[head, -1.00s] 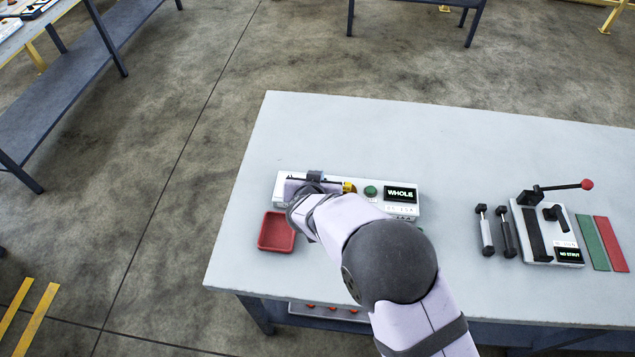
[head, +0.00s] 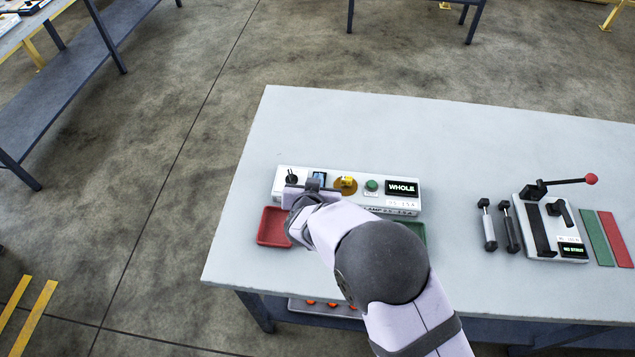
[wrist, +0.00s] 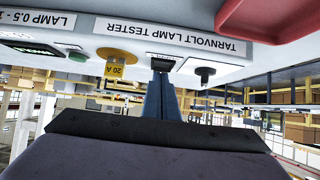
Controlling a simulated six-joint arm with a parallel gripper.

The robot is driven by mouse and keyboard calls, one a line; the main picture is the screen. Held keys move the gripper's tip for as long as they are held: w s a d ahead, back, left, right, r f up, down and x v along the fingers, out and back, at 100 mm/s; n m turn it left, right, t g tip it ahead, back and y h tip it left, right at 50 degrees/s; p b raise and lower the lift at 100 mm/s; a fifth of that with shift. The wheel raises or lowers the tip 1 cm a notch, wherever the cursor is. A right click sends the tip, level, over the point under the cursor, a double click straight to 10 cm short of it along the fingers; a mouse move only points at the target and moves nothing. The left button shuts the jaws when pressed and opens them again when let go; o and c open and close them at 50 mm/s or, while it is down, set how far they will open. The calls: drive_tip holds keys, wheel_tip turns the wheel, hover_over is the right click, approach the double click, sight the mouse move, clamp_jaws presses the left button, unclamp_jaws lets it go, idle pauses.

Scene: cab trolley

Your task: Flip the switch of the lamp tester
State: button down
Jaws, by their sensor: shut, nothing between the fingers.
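The lamp tester (head: 330,200) is a long white box on the table, with a lit display reading WHOLE. Its black switch knob (head: 292,178) stands at the left end of the top; it also shows in the wrist view (wrist: 204,74), labelled side above it. My gripper (wrist: 162,80) is shut and empty. Its fingertips are by a small dark panel (wrist: 165,62) between the switch and the yellow 20 A piece (wrist: 115,66). In the head view my gripper (head: 312,184) is just right of the switch. I cannot tell whether the fingertips touch the tester.
A red tray (head: 272,228) lies in front of the tester's left end, and a green tray (head: 416,231) is partly hidden by my arm. A green button (head: 371,185) is on the tester. A fixture with a red-knobbed lever (head: 590,180) stands on the right. The table's back is clear.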

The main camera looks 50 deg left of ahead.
drive_tip(key=shift+s+d+f+b, duration=0.1)
drive_tip(key=shift+f+b, duration=0.2)
drive_tip(key=shift+f, duration=0.2)
drive_tip(key=shift+r+p, duration=0.25)
drive_tip(key=shift+p, duration=0.1)
drive_tip(key=shift+r, duration=0.1)
drive_tip(key=shift+r+p, duration=0.75)
drive_tip(key=shift+p, duration=0.05)
drive_tip(key=shift+r+p, duration=0.75)
drive_tip(key=f+b+v, duration=0.1)
drive_tip(key=v, duration=0.9)
drive_tip(key=shift+s+d, duration=0.5)
drive_tip(key=shift+r, duration=0.1)
